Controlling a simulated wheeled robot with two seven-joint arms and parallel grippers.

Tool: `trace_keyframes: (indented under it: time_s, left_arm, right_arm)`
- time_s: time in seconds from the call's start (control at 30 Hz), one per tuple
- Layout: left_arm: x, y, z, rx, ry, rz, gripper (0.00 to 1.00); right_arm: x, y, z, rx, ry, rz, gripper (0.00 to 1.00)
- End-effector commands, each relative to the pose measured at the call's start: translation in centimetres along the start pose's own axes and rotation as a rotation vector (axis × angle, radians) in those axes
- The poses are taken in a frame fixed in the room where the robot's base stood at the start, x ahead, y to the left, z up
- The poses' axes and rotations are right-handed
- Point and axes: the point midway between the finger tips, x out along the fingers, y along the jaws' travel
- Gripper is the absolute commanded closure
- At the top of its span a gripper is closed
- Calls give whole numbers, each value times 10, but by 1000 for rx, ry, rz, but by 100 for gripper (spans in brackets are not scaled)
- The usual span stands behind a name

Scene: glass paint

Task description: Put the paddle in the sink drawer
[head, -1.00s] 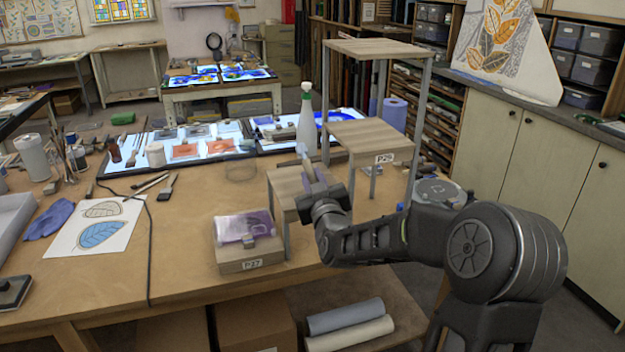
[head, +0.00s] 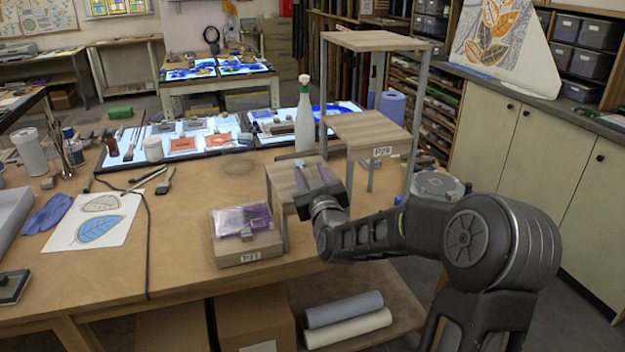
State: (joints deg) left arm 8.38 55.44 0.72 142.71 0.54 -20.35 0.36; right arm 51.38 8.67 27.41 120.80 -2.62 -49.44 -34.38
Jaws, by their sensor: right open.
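My right gripper (head: 314,178) is open above the low wooden step (head: 283,180) of the stepped stand, its fingers pointing away from me. I see nothing held between the fingers. I cannot pick out a paddle with certainty; small dark tools lie on the table, and a flat brush-like tool (head: 166,183) is among them. No sink drawer can be made out in this view. My left gripper is not in view.
A purple plastic packet (head: 240,220) lies on the lowest block. A white spray bottle (head: 304,122) stands behind the low step. The stand's taller platforms (head: 366,130) rise at the right.

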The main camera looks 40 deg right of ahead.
Motion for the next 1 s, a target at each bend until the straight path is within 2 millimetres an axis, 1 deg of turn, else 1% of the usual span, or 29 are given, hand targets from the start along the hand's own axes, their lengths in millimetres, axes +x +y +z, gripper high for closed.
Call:
trace_keyframes:
  time_s: [0.07,0.1,0.27,0.6,0.7,0.83,1.0]
  left_arm:
    - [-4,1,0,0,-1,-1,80]
    - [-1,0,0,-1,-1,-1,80]
    - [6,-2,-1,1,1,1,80]
    - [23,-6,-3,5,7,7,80]
    - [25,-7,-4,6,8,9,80]
    - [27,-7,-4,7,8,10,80]
    - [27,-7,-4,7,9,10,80]
  right_arm:
    - [0,1,-3,0,0,0,59]
    - [-2,0,-1,-1,0,0,59]
    - [-21,0,0,-4,2,-1,59]
    - [-88,0,0,-4,3,0,59]
    - [-103,0,-1,-3,2,-1,59]
    - [-116,0,-1,-2,1,0,59]
    - [-120,0,-1,0,-1,0,59]
